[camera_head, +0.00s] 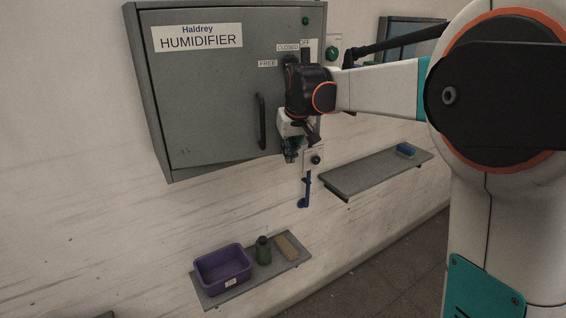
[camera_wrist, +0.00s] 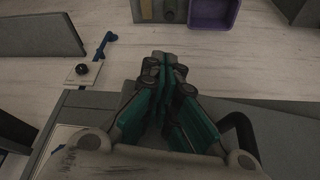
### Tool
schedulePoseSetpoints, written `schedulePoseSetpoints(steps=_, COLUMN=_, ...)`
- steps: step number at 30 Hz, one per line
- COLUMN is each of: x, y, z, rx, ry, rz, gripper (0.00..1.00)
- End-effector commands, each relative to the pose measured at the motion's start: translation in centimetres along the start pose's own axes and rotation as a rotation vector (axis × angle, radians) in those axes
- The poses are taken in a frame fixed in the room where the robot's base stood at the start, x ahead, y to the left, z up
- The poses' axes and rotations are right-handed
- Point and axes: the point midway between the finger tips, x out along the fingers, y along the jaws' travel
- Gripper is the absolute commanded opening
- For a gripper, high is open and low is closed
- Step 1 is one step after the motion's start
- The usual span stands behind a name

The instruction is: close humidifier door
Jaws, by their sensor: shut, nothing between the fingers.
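The grey humidifier cabinet has its door (camera_head: 205,110) facing me in the head view, with a dark vertical handle (camera_head: 261,120) near the right side. The door looks flush or nearly so; I cannot tell whether a small gap is left. My gripper (camera_head: 291,152) points down at the cabinet's lower right, to the right of the handle. In the wrist view my gripper (camera_wrist: 167,65) has its fingers together and empty, with the dark handle (camera_wrist: 241,132) to its right. My wrist partly hides the area under the FREE and CLOSED labels (camera_head: 288,47).
Below are a shelf with a purple bin (camera_head: 222,266), a green bottle (camera_head: 263,250) and a tan block (camera_head: 287,246). A knob plate (camera_head: 315,159) and a blue hanging item (camera_head: 304,191) are on the wall. A wall shelf (camera_head: 372,174) with a blue object juts out at right.

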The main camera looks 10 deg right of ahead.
Motion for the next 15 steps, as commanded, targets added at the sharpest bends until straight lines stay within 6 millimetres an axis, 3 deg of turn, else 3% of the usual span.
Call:
schedulePoseSetpoints(steps=6, x=1.7, y=0.3, z=-4.2, rx=-0.12, ry=-0.001, rz=-0.049, gripper=0.0)
schedulePoseSetpoints(steps=15, x=3.0, y=-0.1, z=-7.6, rx=-0.227, ry=0.0, rz=-0.092, gripper=0.0)
